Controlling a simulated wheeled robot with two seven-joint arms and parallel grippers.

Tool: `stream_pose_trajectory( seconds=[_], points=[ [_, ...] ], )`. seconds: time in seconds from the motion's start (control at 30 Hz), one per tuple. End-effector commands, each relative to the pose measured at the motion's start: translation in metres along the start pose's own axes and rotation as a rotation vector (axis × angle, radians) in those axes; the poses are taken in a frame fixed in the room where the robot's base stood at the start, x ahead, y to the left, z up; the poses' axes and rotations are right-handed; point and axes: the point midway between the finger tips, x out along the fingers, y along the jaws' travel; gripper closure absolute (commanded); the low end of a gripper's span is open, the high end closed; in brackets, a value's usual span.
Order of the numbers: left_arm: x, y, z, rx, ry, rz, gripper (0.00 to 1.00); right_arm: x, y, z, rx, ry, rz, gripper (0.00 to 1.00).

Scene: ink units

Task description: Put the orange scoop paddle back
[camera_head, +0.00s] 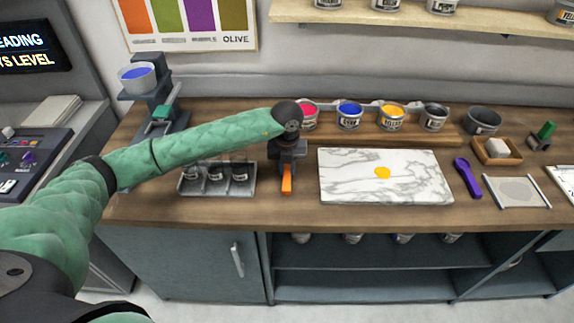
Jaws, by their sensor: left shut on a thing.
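The orange scoop paddle (287,181) hangs down, roughly upright, from my left gripper (287,160), which is shut on it. It is over the wooden counter, between the small tray of jars on the left and the marble slab (340,187) on the right. I cannot tell whether its lower end touches the counter. My right gripper is not in view.
Open cans of red (306,115), blue (349,116) and dark ink (434,117) share the back row. A purple scoop (467,178) lies right of the slab. The jar tray (217,190) stands left of my gripper. The front counter strip is clear.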

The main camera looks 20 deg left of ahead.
Motion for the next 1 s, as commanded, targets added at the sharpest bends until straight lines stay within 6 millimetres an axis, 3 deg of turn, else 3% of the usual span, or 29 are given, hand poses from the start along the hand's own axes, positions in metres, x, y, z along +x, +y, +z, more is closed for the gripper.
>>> stream_pose_trajectory(
  seconds=[0.53, 0.57, 0.67, 1.0],
  points=[
    [0.0073, 0.0000, 0.0001, 0.000, -0.001, 0.000, 1.00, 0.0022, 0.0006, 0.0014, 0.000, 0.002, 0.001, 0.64],
    [0.0068, 0.0001, 0.0001, 0.000, 0.000, 0.001, 0.75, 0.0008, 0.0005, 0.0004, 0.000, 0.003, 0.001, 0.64],
    [0.0066, 0.0001, 0.0000, 0.000, 0.000, 0.001, 0.57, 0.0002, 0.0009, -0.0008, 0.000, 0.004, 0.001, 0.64],
    [0.0057, 0.0001, 0.0001, 0.000, 0.000, 0.001, 0.57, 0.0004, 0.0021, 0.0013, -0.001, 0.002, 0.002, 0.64]
  ],
)
